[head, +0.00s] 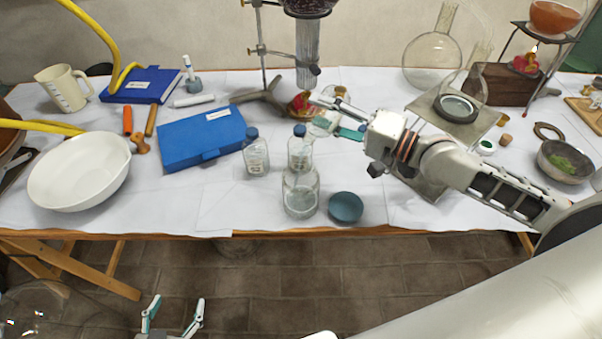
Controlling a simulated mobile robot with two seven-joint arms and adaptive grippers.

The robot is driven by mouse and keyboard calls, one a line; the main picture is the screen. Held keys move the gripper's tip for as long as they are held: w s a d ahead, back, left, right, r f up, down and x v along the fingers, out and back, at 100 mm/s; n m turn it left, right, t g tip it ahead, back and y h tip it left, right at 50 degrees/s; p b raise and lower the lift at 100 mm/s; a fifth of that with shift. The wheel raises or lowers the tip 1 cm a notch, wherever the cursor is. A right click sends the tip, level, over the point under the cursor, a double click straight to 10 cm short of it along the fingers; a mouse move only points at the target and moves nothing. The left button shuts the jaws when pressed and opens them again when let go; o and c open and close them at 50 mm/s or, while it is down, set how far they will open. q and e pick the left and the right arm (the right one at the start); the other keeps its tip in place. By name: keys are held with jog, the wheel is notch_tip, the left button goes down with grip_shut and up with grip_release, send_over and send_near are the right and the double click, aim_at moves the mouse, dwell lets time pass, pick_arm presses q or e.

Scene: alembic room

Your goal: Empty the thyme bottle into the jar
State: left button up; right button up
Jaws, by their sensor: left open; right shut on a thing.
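An open clear glass jar (300,198) stands upright near the front edge of the table, with a round blue lid (346,207) lying to its right. Two clear bottles with blue caps stand behind it, a left one (255,155) and a right one (299,151); I cannot read their labels. My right gripper (333,115) is behind and right of the jar, shut on a small clear glass bottle (324,123) partly hidden by the fingers. I cannot tell whether this is the thyme bottle or what it holds. My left gripper (173,316) is open and empty, low in front of the table.
A blue case (202,138) and a white bowl (80,175) are on the left. A stand with a glass column (307,50) rises behind the bottles. Flasks (432,55), a metal plate and a bowl with green matter (566,162) are on the right. White cloth in front of the blue case is clear.

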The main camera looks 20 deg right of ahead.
jog(key=shift+r, duration=0.1)
jog(key=shift+s+a+r+n+p, duration=0.15)
jog(key=shift+r+n+p, duration=0.2)
jog(key=shift+n+p, duration=0.25)
dwell(0.4)
jog(key=shift+a+r+n+p, duration=0.1)
jog(key=shift+r+n+p, duration=0.2)
jog(key=shift+n+p, duration=0.1)
jog(key=shift+f, duration=0.15)
dwell(0.3)
